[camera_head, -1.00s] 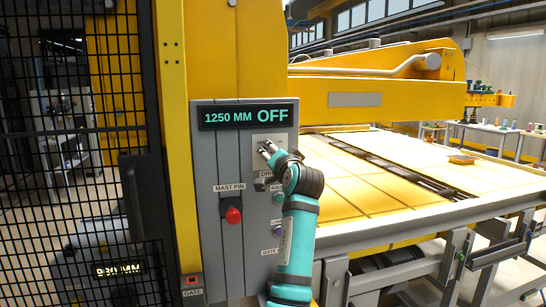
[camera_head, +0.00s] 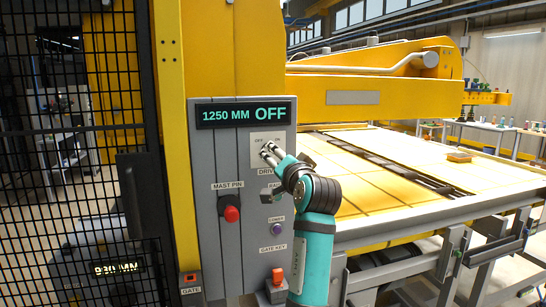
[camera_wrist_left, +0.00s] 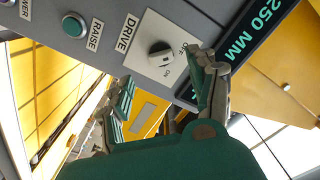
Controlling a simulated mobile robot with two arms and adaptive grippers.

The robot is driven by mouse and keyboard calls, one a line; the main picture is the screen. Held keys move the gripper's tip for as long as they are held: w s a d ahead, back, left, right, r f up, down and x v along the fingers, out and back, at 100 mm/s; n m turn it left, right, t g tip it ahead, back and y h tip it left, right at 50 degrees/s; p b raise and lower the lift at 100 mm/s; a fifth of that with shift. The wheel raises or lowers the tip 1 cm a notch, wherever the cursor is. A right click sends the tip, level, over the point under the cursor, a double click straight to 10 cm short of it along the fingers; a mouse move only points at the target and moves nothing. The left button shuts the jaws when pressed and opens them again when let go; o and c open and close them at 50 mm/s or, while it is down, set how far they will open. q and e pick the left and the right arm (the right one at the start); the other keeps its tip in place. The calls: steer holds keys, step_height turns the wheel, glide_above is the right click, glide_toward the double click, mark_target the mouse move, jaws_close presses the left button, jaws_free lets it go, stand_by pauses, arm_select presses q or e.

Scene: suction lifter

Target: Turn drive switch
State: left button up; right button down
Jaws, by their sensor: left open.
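In the left wrist view the left gripper (camera_wrist_left: 163,72) is open, one finger on each side of the knob's line. The knob shows beyond the fingertips; contact cannot be told. My right gripper is not in view.
The grey panel also carries a red mast pin knob (camera_head: 231,214), a raise button (camera_wrist_left: 73,26), a lower button (camera_head: 278,229) and an orange gate key (camera_head: 277,277). A black mesh gate (camera_head: 90,150) stands left. The yellow-topped table (camera_head: 365,185) lies right.

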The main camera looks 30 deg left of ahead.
arm_select(q)
steer(key=v, duration=0.4)
steer(key=shift+s+d, duration=0.25)
steer(key=shift+s, duration=0.05)
